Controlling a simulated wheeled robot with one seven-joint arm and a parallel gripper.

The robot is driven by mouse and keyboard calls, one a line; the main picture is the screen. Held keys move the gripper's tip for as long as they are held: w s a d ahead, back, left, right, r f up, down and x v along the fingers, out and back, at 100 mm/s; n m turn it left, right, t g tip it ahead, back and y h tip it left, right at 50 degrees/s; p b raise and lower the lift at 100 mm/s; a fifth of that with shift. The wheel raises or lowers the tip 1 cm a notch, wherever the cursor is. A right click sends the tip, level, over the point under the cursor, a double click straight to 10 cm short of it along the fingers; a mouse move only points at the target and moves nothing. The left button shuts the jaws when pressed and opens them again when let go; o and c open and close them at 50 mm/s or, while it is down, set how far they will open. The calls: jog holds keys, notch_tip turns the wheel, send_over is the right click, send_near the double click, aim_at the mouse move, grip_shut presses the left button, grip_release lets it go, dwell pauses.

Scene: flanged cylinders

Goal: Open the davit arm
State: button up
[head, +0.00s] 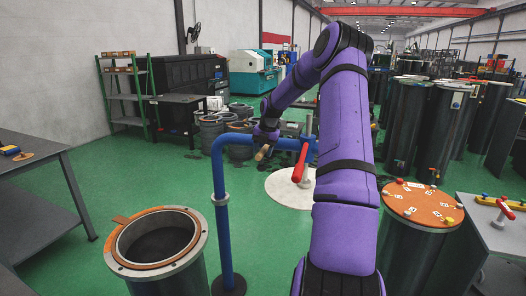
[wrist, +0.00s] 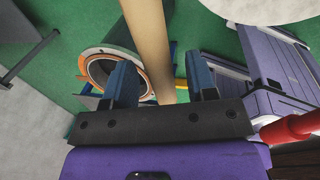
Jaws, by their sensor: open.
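The davit arm (head: 255,142) is a blue pipe. It rises from a floor base beside an open cylinder (head: 201,252), bends, and runs level to the right. A tan rod-like handle (head: 262,153) hangs by its left part, and a red handle (head: 301,165) hangs farther right. My gripper (head: 266,136) is at the pipe, just above the tan handle, small and dark in the head view. In the wrist view my gripper (wrist: 162,72) has its fingers apart, with the tan handle (wrist: 148,38) showing between them. Clear gaps show; contact cannot be told.
The open cylinder also shows in the wrist view (wrist: 88,66). A cylinder with an orange lid (head: 424,203) stands at right by a grey table (head: 483,240). Another table (head: 35,150) is at left. A pale round disc (head: 285,189) lies on the green floor.

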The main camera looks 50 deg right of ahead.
notch_tip(320, 180, up, 11)
jog(key=s, duration=0.2)
jog(key=shift+d+f, duration=0.2)
jog(key=shift+d, duration=0.25)
jog(key=s+a+r+m+h, duration=0.1)
jog(key=s+a+r+m, duration=0.25)
jog(key=a, duration=0.65)
jog(key=s+a+r+m+h, duration=0.1)
jog(key=s+a+r+m, duration=0.3)
jog(key=a, duration=0.6)
jog(key=a+r+m+h, duration=0.1)
jog(key=a+r+m, duration=0.3)
jog(key=a, duration=0.7)
jog(key=s+a+m+t+y, duration=0.1)
jog(key=s+a+m, duration=0.4)
jog(key=s, duration=0.6)
jog(key=s+a+m+t+y, duration=0.1)
jog(key=s+a+m, duration=0.5)
jog(key=s, duration=0.6)
jog(key=shift+a+f+t, duration=0.45)
jog(key=shift+a+t, duration=0.15)
jog(key=shift+a, duration=0.5)
